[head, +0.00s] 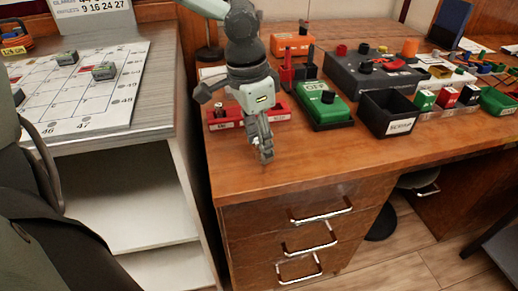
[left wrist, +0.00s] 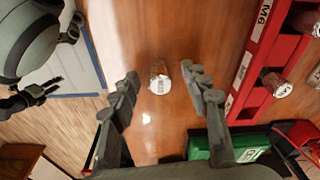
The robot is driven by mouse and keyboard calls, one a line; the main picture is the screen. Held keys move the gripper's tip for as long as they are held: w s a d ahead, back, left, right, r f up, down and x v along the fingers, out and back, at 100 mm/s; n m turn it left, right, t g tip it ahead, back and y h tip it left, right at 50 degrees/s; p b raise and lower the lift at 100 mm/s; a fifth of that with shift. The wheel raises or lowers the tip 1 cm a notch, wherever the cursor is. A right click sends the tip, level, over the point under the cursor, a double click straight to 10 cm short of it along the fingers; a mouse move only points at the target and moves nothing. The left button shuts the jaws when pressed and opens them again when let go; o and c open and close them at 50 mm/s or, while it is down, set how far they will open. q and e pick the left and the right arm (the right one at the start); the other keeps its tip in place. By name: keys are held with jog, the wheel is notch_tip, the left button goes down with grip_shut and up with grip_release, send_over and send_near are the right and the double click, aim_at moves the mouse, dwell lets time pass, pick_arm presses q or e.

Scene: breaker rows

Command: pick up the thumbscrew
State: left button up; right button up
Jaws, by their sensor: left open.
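A small brownish cylinder with a white labelled end, which I take to be the thumbscrew (left wrist: 160,80), is on the wooden desk in the left wrist view. It lies ahead of my left gripper (left wrist: 158,95), in the gap between the two spread fingers, and neither finger touches it. In the head view my left gripper (head: 266,152) points down over the front left part of the desk. I cannot make out the thumbscrew there; the gripper seems to hide it.
A red tray (left wrist: 245,75) with labelled slots, one holding a similar small part (left wrist: 275,84), is close by. A green box (head: 325,107), a black bin (head: 388,113) and a grey control box (head: 345,75) stand to the right. The desk front (head: 300,170) is clear.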

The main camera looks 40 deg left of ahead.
pick_arm(q)
grip_shut()
pick_arm(e)
jog(key=shift+s+f, duration=0.1)
jog(key=shift+f, duration=0.05)
pick_arm(q)
jog(key=shift+r, duration=0.1)
jog(key=shift+r, duration=0.6)
notch_tip(320, 180, up, 3)
jog(key=shift+w+f+p, duration=0.1)
jog(key=shift+f+p, duration=0.05)
jog(key=shift+p, duration=0.2)
jog(key=s+d+r+p, duration=0.1)
jog(key=s+d+r, duration=0.3)
jog(key=s+r, duration=0.3)
jog(key=shift+s, duration=2.15)
pick_arm(e)
jog(key=shift+s+f, duration=0.2)
jog(key=shift+f, duration=0.5)
jog(key=shift+s+f, duration=0.2)
jog(key=shift+f, duration=0.55)
jog(key=shift+s+f, duration=0.2)
jog(key=shift+f, duration=0.5)
